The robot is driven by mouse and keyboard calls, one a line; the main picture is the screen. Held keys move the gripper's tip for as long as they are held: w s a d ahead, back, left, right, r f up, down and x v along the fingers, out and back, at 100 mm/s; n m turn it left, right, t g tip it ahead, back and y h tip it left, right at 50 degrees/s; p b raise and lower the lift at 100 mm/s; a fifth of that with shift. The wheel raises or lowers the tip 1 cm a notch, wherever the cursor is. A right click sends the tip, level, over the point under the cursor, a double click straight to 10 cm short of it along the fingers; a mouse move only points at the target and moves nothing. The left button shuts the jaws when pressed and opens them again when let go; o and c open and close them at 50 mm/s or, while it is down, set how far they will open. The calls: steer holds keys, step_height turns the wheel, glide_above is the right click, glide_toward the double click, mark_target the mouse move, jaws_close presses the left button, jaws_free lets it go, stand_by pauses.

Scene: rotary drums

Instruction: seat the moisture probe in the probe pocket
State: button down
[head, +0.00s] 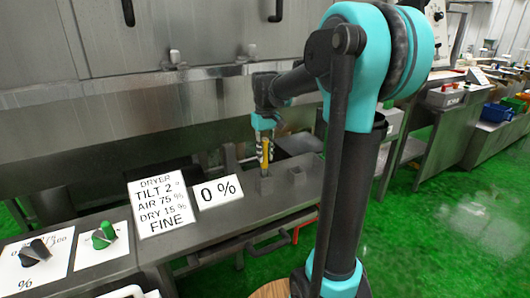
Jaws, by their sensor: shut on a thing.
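My gripper (263,142) is above the steel counter, pointing down, and is shut on a slim yellow and dark stick, the moisture probe (265,155). The probe is about upright.
A dryer sign (161,205) and a "0 %" card (219,191) stand to the left. Beyond them are a green knob (103,236) and a black knob (36,251). A steel wall (120,115) rises behind.

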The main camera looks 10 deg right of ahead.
steer(key=shift+f, duration=0.6)
steer(key=c, duration=1.3)
jaws_free()
steer(key=shift+o, duration=0.2)
steer(key=shift+r, duration=0.1)
step_height(320, 180, up, 12)
steer(key=shift+f, duration=0.1)
